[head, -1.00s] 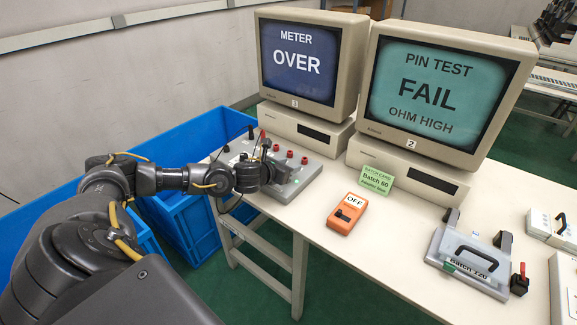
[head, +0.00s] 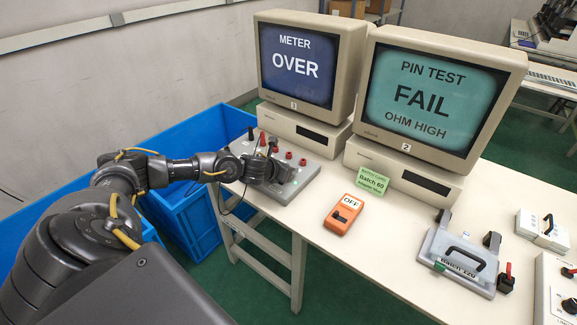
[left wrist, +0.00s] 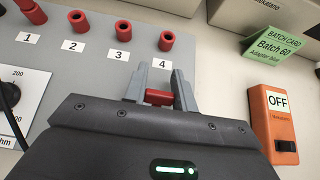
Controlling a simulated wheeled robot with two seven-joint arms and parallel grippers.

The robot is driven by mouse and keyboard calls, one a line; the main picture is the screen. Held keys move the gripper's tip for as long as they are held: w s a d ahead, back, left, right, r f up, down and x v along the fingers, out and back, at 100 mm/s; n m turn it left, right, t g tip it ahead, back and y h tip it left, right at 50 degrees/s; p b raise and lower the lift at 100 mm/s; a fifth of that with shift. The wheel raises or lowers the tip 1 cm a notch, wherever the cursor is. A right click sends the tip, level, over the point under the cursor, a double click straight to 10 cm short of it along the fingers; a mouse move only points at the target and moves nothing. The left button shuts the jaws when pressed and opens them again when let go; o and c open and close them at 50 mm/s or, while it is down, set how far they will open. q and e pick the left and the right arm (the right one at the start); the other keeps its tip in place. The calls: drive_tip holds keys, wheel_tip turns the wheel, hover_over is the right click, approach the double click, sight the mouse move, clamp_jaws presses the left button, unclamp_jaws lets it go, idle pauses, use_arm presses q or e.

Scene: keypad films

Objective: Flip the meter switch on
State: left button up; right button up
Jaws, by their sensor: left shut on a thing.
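The orange meter (head: 346,208) lies on the table with an OFF label and a dark switch (head: 338,217). It also shows at the right of the left wrist view (left wrist: 277,132), label reading OFF. My left gripper (head: 287,173) is over the grey numbered panel (head: 303,185), left of the meter and apart from it. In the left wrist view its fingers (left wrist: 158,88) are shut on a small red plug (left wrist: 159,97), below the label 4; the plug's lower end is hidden. My right gripper is not in view.
Red sockets (left wrist: 121,30) line the panel. Two monitors stand behind: the left (head: 297,65) reads METER OVER, the right (head: 430,95) PIN TEST FAIL OHM HIGH. A green batch card (head: 372,181) stands behind the meter. A grey fixture (head: 460,262) lies right; table between is clear.

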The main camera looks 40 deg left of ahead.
use_arm(q)
drive_tip(key=o, duration=0.7)
drive_tip(key=shift+o, duration=1.4)
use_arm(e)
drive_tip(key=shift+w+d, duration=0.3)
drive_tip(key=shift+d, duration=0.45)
use_arm(q)
drive_tip(key=shift+s+r, duration=0.1)
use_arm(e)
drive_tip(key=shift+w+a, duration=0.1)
use_arm(q)
drive_tip(key=shift+s+r, duration=0.15)
drive_tip(key=shift+s, duration=0.15)
drive_tip(key=b+v, duration=0.1)
drive_tip(key=v, duration=0.7)
drive_tip(key=shift+s+r, duration=0.2)
drive_tip(key=shift+s, duration=0.15)
drive_tip(key=shift+s+r, duration=0.35)
drive_tip(key=shift+s, duration=0.1)
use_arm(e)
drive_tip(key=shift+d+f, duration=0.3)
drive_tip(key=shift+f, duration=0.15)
